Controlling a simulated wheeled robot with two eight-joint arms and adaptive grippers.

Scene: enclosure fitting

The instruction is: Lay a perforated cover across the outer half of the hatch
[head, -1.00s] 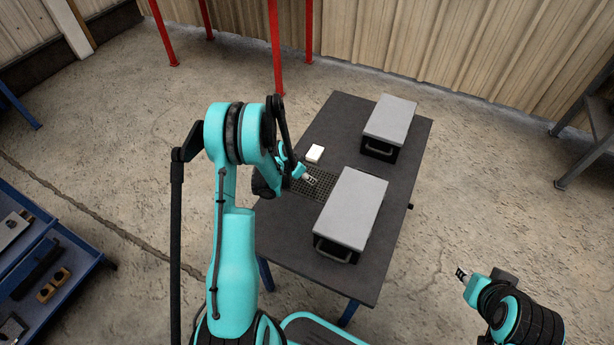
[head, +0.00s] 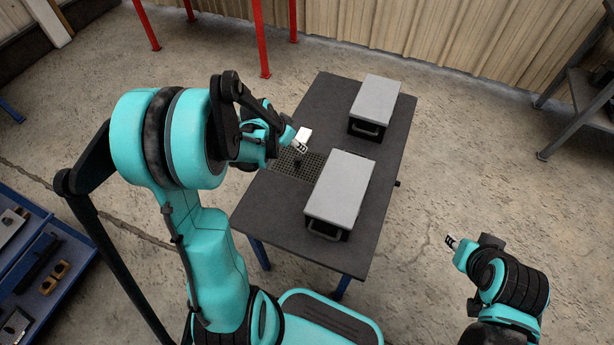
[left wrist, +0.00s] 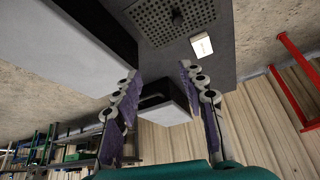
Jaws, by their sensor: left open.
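A dark perforated cover (head: 283,164) lies flat on the grey table, left of the near grey-lidded box. A small dark knob (head: 298,163) stands on it. The cover also shows at the top of the left wrist view (left wrist: 152,19). My left gripper (head: 301,147) is open and empty, raised above the table near the cover's far edge. Its two spread fingers (left wrist: 160,74) show in the left wrist view with nothing between them. My right gripper (head: 450,241) hangs off the table at the right; its jaw state is unclear. I cannot make out a separate hatch.
A small white block (head: 305,134) lies beyond the cover. The near box (head: 340,185) and far box (head: 376,98) have grey lids and front handles. The table's (head: 375,215) right strip is clear. A blue tool cart (head: 40,255) stands at left, red posts (head: 259,40) behind.

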